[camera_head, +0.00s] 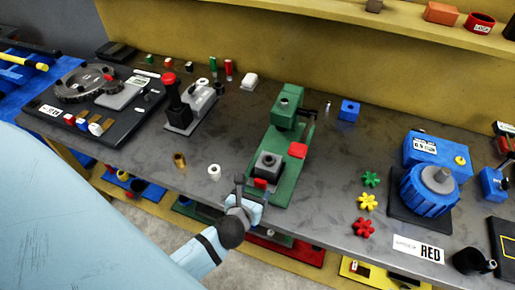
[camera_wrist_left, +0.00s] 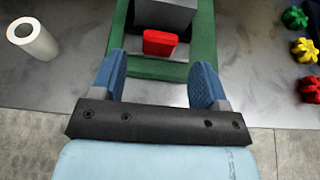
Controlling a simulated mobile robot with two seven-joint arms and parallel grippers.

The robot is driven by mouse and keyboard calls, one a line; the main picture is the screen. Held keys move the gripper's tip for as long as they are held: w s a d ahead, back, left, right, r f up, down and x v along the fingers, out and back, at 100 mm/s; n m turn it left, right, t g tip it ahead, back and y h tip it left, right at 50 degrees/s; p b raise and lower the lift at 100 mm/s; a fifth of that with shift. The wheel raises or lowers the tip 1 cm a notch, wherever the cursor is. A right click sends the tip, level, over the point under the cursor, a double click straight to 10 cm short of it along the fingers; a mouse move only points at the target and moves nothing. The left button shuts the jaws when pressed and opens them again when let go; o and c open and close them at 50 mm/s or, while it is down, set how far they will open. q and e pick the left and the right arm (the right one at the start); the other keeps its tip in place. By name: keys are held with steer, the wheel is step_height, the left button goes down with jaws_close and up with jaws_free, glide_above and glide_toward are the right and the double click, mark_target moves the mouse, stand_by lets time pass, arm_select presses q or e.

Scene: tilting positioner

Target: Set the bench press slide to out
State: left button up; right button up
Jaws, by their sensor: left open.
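The green bench press (camera_head: 286,122) stands on the grey bench in the middle of the head view. Its grey slide block (camera_head: 268,161) sits at the front of the green base, with a small red handle (camera_head: 260,183) on its near side. In the left wrist view the red handle (camera_wrist_left: 160,43) stands at the front of the grey block (camera_wrist_left: 165,13), inside the green frame (camera_wrist_left: 190,70). My left gripper (camera_head: 251,190) is open at the press's front end. Its blue fingers (camera_wrist_left: 160,75) are on either side of the handle's line, short of it. My right gripper is not in view.
A white cylinder (camera_head: 214,171) and a brass piece (camera_head: 180,160) stand left of the press. Green, yellow (camera_head: 367,202) and red star knobs lie to the right. A blue motor-like unit (camera_head: 428,190) stands farther right.

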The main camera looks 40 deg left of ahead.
arm_select(q)
steer(key=v, duration=0.3)
steer(key=shift+s+d, duration=0.1)
steer(key=shift+s, duration=0.15)
steer(key=shift+s+r, duration=0.15)
